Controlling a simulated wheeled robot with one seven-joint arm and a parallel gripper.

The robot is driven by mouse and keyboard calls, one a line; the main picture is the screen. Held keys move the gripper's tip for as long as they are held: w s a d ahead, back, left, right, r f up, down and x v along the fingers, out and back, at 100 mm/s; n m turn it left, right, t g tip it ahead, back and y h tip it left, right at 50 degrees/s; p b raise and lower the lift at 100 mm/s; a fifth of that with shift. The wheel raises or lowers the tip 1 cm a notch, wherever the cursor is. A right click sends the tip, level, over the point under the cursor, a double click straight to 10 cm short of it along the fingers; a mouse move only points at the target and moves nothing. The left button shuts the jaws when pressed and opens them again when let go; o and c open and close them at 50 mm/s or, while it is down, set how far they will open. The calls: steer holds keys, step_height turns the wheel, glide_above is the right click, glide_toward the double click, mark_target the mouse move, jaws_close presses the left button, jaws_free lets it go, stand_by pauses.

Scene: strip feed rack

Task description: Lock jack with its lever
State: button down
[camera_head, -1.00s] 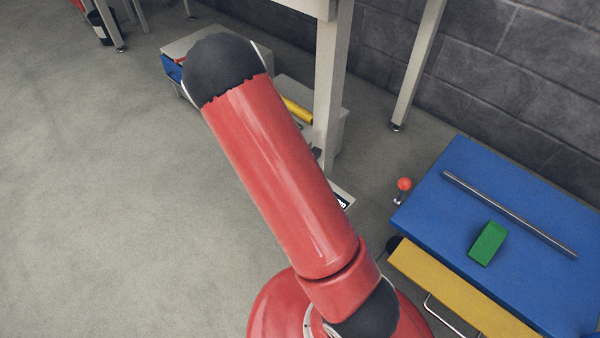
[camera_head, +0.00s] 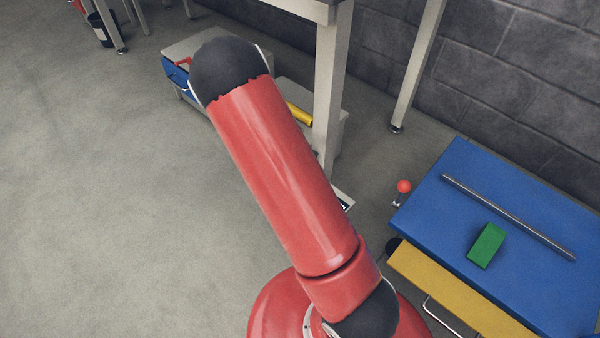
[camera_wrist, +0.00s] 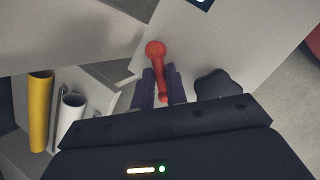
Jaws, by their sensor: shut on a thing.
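In the wrist view, a red lever (camera_wrist: 155,49) with a rounded end stands between the two purple fingers of my gripper (camera_wrist: 159,75). The fingers are shut on its shaft, and the rounded end shows beyond the fingertips. The lever lies in front of a pale grey panel (camera_wrist: 202,52). I cannot tell from this view how the lever joins the jack or whether it is locked. In the head view my red arm hides my gripper and the lever.
A yellow cylinder (camera_wrist: 40,108) and a white tube (camera_wrist: 69,112) are left of my gripper. On the right, a blue-topped cart (camera_head: 425,205) carries a green block (camera_head: 487,245) and a metal rod (camera_head: 510,217). A red ball knob (camera_head: 404,186) is beside it. Open floor lies left.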

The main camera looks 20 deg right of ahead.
steer(key=m, duration=0.1)
steer(key=w+m+g, duration=0.1)
steer(key=m, duration=0.1)
steer(key=m+p, duration=0.1)
steer(key=shift+w+d+m+g, duration=0.2)
steer(key=shift+d+m+g, duration=0.1)
steer(key=shift+d+g, duration=0.1)
steer(key=shift+w+d+m+g+y, duration=0.25)
steer(key=shift+m+g+y, duration=0.15)
steer(key=shift+m, duration=0.7)
steer(key=shift+w+d+m+g+y, duration=0.2)
steer(key=shift+m+g+y, duration=0.15)
steer(key=shift+m, duration=0.75)
steer(key=c, duration=1.7)
jaws_free()
steer(key=shift+r, duration=0.1)
steer(key=p+v, duration=0.1)
steer(key=v, duration=0.6)
steer(key=shift+w+r, duration=0.2)
steer(key=shift+r, duration=0.05)
steer(key=shift+a, duration=0.1)
